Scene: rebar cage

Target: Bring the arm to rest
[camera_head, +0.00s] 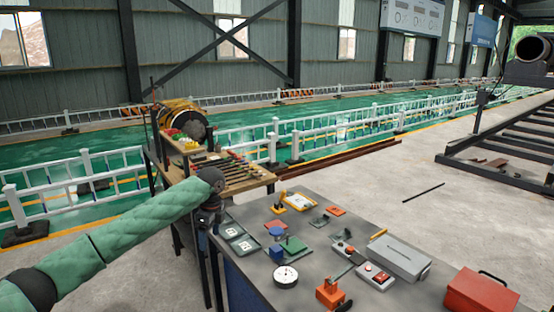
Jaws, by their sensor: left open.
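My left arm reaches in from the left in a green padded sleeve. Its dark wrist is bent down, and my left gripper (208,224) points downward at the left edge of the grey-topped table (252,213). The gripper is small and dark here, and its fingers are hard to make out; it is open and nothing shows in it. I cannot tell whether it touches the table edge. My right gripper is not in view.
The table holds a round gauge (285,276), a green plate (293,246), an orange tool (330,293), a grey case (398,259) and a red toolbox (481,292). A wooden bench (245,182) with rods stands behind. White railings (110,168) run beyond. Floor at right is mostly clear.

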